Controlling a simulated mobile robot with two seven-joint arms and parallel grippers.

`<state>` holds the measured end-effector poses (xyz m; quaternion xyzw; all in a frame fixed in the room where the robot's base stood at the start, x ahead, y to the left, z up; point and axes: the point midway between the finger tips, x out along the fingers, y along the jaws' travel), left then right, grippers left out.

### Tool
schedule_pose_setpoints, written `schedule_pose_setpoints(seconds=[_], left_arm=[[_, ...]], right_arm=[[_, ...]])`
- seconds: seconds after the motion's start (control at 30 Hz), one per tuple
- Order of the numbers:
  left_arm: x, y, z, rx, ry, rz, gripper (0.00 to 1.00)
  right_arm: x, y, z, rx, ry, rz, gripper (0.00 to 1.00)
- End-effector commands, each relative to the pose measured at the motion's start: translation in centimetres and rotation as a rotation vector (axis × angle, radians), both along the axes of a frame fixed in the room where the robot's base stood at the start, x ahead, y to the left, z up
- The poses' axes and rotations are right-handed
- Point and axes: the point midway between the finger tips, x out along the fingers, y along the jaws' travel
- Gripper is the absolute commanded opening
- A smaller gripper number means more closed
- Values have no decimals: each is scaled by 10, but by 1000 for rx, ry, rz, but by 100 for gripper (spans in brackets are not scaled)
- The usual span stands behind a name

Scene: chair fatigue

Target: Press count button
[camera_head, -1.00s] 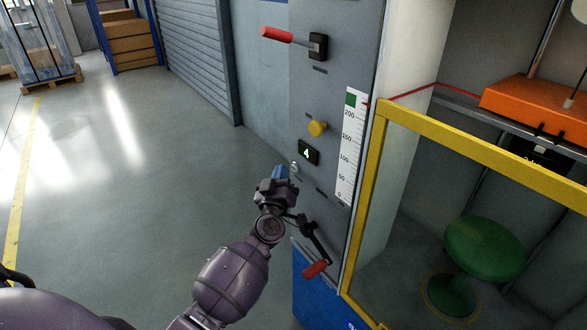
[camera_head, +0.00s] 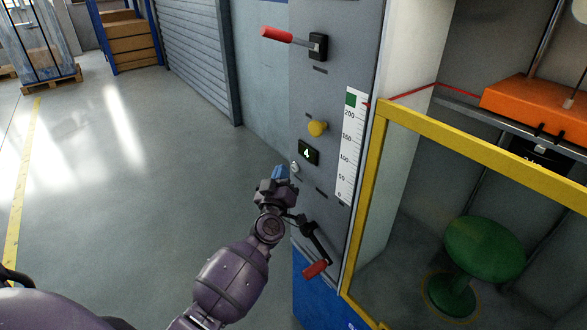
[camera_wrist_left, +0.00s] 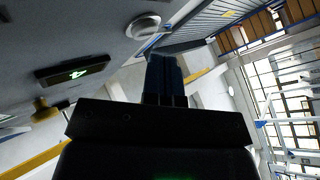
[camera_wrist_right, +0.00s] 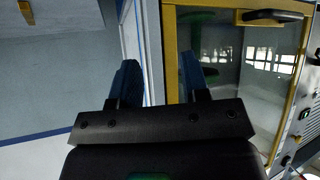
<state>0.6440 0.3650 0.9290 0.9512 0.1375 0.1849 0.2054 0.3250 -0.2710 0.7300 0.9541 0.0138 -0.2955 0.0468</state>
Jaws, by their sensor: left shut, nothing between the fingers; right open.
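The grey control panel (camera_head: 303,85) carries a small display (camera_head: 308,152) reading 4. A small round silver button (camera_head: 295,168) sits just below the display; it also shows in the left wrist view (camera_wrist_left: 143,26), as does the display (camera_wrist_left: 72,71). My left gripper (camera_head: 280,172) is shut and empty, its blue fingertips (camera_wrist_left: 164,65) close to the silver button. In the left wrist view the tips appear just beside and below the button; I cannot tell whether they touch it. My right gripper (camera_wrist_right: 160,78) is open and empty, facing a yellow-framed door (camera_wrist_right: 171,60).
A yellow knob (camera_head: 317,128) sits above the display. One red-handled lever (camera_head: 277,34) is above it, another (camera_head: 315,268) below my left gripper. A vertical scale (camera_head: 350,145) and yellow door frame (camera_head: 371,190) stand to the right. A green stool (camera_head: 485,250) is behind the door. Open floor lies left.

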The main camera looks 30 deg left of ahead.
Motion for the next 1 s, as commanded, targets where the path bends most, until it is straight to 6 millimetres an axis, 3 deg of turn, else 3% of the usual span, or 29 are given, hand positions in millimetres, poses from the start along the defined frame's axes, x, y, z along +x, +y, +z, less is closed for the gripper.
schedule_pose_setpoints(seconds=[0.6, 1.0], left_arm=[[0, 0, 0, 0, 0, 0, 0], [7, -3, 1, -1, -1, 0, 0]], right_arm=[[-9, -4, -4, -9, 18, 1, 42], [-3, 0, 1, 4, 5, -7, 42]])
